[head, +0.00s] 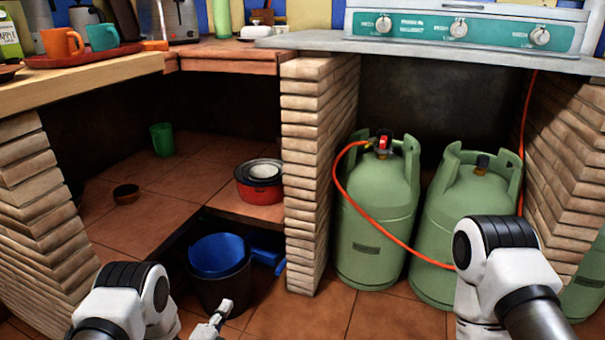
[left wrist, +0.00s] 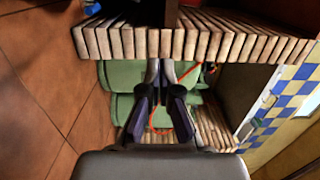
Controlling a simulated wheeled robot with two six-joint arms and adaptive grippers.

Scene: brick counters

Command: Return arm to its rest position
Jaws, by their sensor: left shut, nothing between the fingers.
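My left gripper (head: 224,308) shows at the bottom of the head view, low in front of the dark bucket. In the left wrist view its two fingers (left wrist: 161,70) point forward, shut and empty. My left arm (head: 125,300) comes in from the bottom left. My right arm (head: 505,275) is bent in front of the gas cylinders at the lower right, and its gripper is out of view.
A dark bucket (head: 222,288) with a blue bowl (head: 216,255) stands near my left gripper. A brick pillar (head: 306,190) separates it from two green gas cylinders (head: 375,215). A red pot (head: 260,190) and green cup (head: 162,139) sit on the tiled shelf.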

